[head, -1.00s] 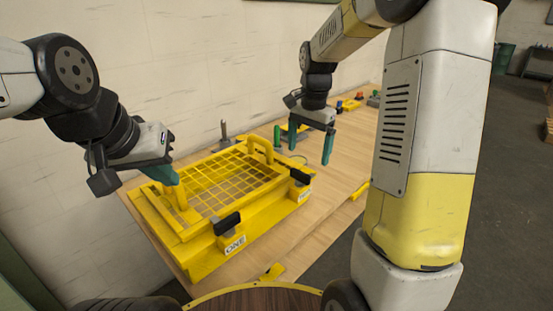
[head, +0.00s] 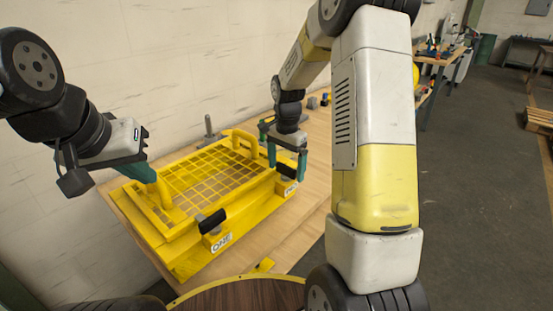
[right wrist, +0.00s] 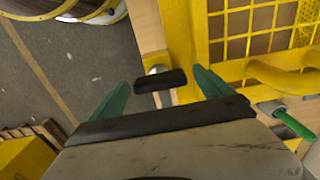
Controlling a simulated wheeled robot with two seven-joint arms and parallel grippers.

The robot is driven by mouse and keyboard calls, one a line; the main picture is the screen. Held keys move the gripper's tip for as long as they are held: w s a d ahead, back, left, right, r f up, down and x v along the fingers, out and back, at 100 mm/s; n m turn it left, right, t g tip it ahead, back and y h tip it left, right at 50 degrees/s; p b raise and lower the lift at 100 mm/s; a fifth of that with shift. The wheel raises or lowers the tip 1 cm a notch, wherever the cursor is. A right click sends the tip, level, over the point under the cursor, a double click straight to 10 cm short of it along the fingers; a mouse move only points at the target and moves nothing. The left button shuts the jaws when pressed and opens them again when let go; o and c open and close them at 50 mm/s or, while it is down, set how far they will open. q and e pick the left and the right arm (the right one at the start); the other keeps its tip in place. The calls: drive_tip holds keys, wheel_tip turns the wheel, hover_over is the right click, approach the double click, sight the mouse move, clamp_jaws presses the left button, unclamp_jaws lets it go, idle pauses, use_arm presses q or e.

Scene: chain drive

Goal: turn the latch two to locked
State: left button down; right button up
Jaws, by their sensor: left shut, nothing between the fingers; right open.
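The yellow guard (head: 240,215) with a mesh top sits on the wooden bench. Latch two, with a black handle (head: 286,171), is at its front right, its label partly visible. It also shows in the right wrist view as a black bar (right wrist: 160,82) on a light pivot. My right gripper (head: 287,165) is open at latch two. In the wrist view its teal fingers lie on either side of the bar, with gaps. Latch one (head: 211,222), labelled ONE, is at the front left. My left gripper (head: 150,177) is shut at the guard's left handle (head: 165,194), with nothing between its fingers.
The guard's right handle (head: 243,141) stands beside my right gripper. A grey post (head: 208,127) stands behind the guard. A green-tipped rod (right wrist: 292,122) shows in the wrist view near the handle. Open floor (head: 460,200) lies to the right.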

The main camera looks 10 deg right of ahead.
drive_tip(key=c, duration=1.4)
drive_tip(key=shift+o, duration=0.2)
drive_tip(key=shift+n, duration=0.3)
drive_tip(key=n, duration=0.8)
drive_tip(key=shift+n, duration=0.4)
drive_tip(key=n, duration=0.4)
drive_tip(key=shift+n, duration=2.2)
